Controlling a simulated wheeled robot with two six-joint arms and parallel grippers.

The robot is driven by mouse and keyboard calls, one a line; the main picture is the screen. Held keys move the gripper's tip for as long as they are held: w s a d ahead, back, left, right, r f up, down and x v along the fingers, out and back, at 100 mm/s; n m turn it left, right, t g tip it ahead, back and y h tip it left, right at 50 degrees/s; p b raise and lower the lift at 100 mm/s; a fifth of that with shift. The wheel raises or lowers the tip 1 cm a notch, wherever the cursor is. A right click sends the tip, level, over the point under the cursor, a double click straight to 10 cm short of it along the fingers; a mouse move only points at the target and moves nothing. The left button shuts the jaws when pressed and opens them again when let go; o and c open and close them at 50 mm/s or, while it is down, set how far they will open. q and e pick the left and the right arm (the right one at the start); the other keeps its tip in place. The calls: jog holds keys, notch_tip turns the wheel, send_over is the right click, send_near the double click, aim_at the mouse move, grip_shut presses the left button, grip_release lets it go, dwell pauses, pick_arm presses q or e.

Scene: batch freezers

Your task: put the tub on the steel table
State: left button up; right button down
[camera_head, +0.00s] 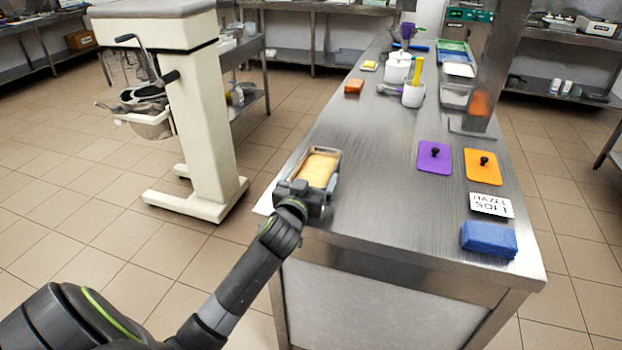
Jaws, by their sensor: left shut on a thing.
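The tub (319,169) is a rectangular steel pan filled with a pale yellow mass. It is at the left front part of the steel table (375,200). My left gripper (306,189) is shut on the near end of the tub. The tub looks level, over or on the table's left edge; I cannot tell whether its bottom touches the top. The gripper hides the tub's near end. My right gripper is not in view.
A purple lid (434,157), an orange lid (483,167), a "HAZEL SOFT" card (491,205) and a folded blue cloth (489,240) lie on the table's right side. White containers (413,95) stand farther back. The table's middle is clear. A cream machine (205,110) stands left.

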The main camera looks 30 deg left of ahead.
pick_arm(q)
jog(key=shift+r, duration=0.15)
jog(key=o, duration=1)
jog(key=shift+f, duration=0.25)
jog(key=shift+o, duration=1.2)
jog(key=shift+r, duration=0.1)
jog(key=shift+s+r, duration=0.1)
jog(key=b+v, duration=0.1)
jog(key=v, duration=1.1)
